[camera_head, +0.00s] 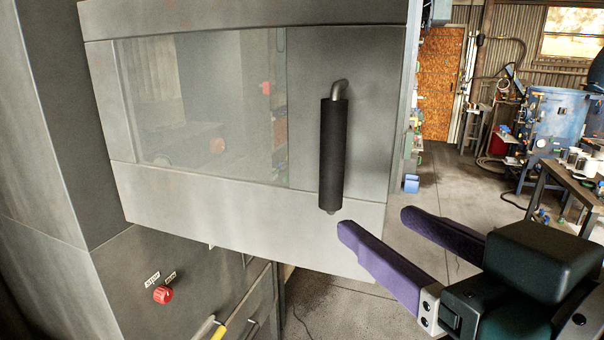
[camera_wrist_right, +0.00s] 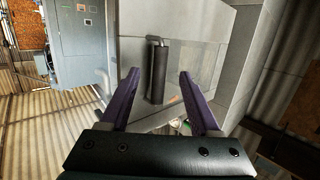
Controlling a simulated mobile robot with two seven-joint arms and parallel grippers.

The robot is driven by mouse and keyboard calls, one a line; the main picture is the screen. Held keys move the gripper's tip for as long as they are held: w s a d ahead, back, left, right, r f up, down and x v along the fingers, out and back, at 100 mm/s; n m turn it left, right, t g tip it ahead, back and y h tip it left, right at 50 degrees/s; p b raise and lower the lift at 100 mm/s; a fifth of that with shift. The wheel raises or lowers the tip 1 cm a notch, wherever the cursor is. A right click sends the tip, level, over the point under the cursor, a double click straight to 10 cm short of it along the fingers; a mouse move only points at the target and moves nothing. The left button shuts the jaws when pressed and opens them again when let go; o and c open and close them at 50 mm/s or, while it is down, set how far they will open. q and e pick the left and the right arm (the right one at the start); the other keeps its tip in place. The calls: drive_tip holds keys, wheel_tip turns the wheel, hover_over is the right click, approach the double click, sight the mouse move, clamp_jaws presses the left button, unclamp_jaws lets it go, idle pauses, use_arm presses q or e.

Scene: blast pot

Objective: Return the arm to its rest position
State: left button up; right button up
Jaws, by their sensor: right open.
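My right gripper (camera_head: 372,220) is open, its two purple fingers apart with nothing between them. It is at the lower right of the head view, just below and right of the black door handle (camera_head: 333,155). A gap shows between the fingertips and the handle. The handle is upright on a grey metal door (camera_head: 366,120) with a window, which stands swung out from its cabinet. In the right wrist view the gripper (camera_wrist_right: 159,75) points toward the handle (camera_wrist_right: 158,75), which appears between the fingers but farther off. My left gripper is not in view.
A red knob (camera_head: 163,294) is on the grey cabinet front (camera_head: 110,270) below the door. A yellow handle (camera_head: 219,331) shows at the bottom edge. A cluttered workbench (camera_head: 565,185) stands at the far right. Concrete floor (camera_head: 440,180) is open beyond the door.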

drive_tip(key=s+d+f+m+g+h, duration=0.1)
drive_tip(key=s+d+f+g+h, duration=0.1)
drive_tip(key=s+d+f+g, duration=0.4)
drive_tip(key=s+d+f+g+h, duration=0.2)
drive_tip(key=s+f+g, duration=0.3)
drive_tip(key=s+f, duration=0.35)
drive_tip(key=s+d+r+g+p, duration=0.1)
drive_tip(key=s+r+p, duration=0.2)
drive_tip(key=r+p, duration=0.9)
drive_tip(key=shift+r, duration=0.1)
